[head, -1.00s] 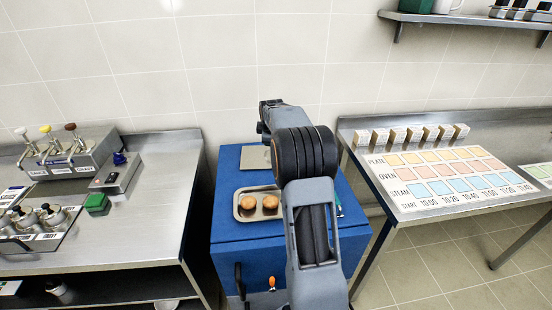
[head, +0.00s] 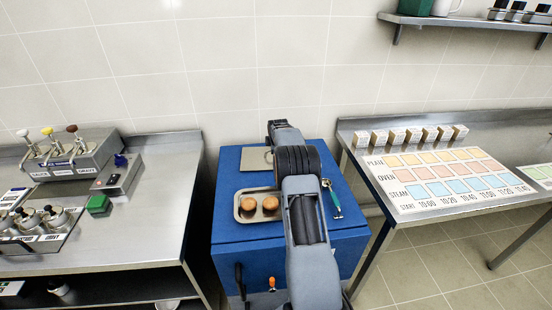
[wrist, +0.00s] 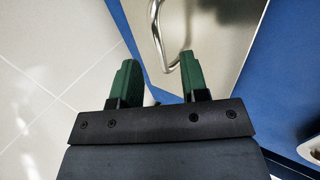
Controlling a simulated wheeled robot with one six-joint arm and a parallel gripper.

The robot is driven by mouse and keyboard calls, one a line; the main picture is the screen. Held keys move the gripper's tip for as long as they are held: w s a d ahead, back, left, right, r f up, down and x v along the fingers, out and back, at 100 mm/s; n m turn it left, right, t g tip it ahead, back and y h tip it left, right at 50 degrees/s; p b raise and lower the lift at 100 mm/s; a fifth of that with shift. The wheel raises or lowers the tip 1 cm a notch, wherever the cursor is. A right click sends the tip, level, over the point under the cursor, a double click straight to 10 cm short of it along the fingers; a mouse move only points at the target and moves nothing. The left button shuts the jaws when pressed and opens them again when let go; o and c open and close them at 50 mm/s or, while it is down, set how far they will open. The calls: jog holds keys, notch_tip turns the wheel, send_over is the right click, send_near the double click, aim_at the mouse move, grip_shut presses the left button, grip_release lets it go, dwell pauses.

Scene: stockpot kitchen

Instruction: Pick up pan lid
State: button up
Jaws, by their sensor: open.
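The pan lid (head: 254,159) is a flat metal plate lying on the blue cabinet, behind the tray; my arm covers its right side in the head view. In the wrist view the lid (wrist: 222,38) fills the upper middle, with its bent rod handle (wrist: 156,32) near its left edge. My gripper (wrist: 159,68) is open and empty, with green fingers. The handle's near end shows between the fingertips, closer to the right one. I cannot tell the gap in depth. The fingers are hidden in the head view.
A tray (head: 239,215) with two round brown buns sits in front of the lid on the blue cabinet (head: 235,232). A green-handled tool (head: 331,197) lies right of my arm. Steel counters flank the cabinet, and the tiled wall (head: 230,70) is close behind.

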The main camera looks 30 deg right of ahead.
jog(key=shift+p+x, duration=0.7)
jog(key=shift+x, duration=1.85)
jog(key=shift+w+a, duration=0.1)
grip_shut()
jog(key=shift+r, duration=0.15)
